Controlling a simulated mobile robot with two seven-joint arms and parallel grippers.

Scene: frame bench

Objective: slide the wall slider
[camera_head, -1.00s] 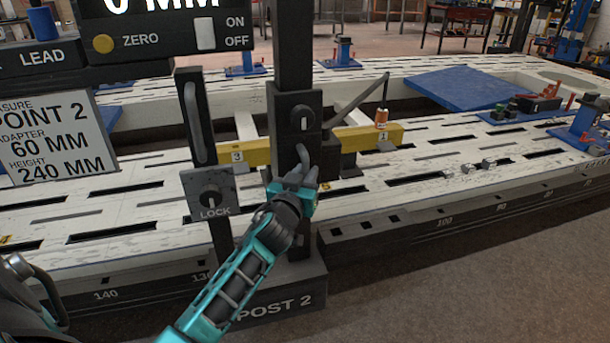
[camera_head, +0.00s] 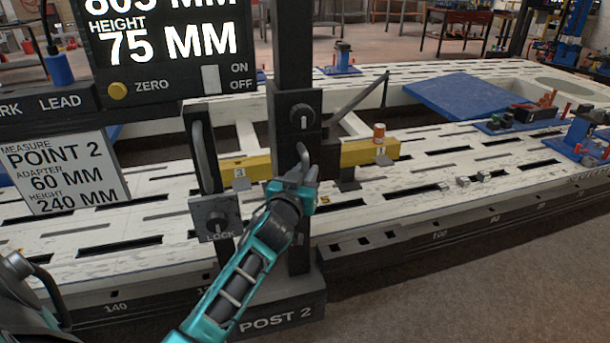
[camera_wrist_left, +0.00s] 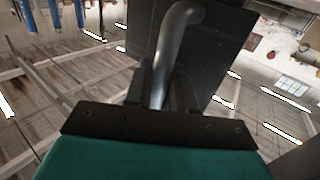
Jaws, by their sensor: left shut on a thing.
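The dark slider block (camera_head: 299,108) sits on the upright post (camera_head: 293,45) marked POST 2 and has a round knob on its front. Its curved grey handle (camera_head: 304,156) sticks out below the knob. My left gripper (camera_head: 303,178) comes up from below and is shut on the handle. In the left wrist view the handle (camera_wrist_left: 172,50) runs down between the fingers (camera_wrist_left: 160,84), with the dark slider body behind it. The fingers cover the handle's lower part. My right gripper is not in view.
A LOCK plate (camera_head: 216,217) with a knob stands left of the post. A display (camera_head: 165,45) reading 75 MM height and a POINT 2 sign (camera_head: 62,172) are further left. A yellow bar (camera_head: 365,152) crosses behind the post over the white slotted bench (camera_head: 430,180).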

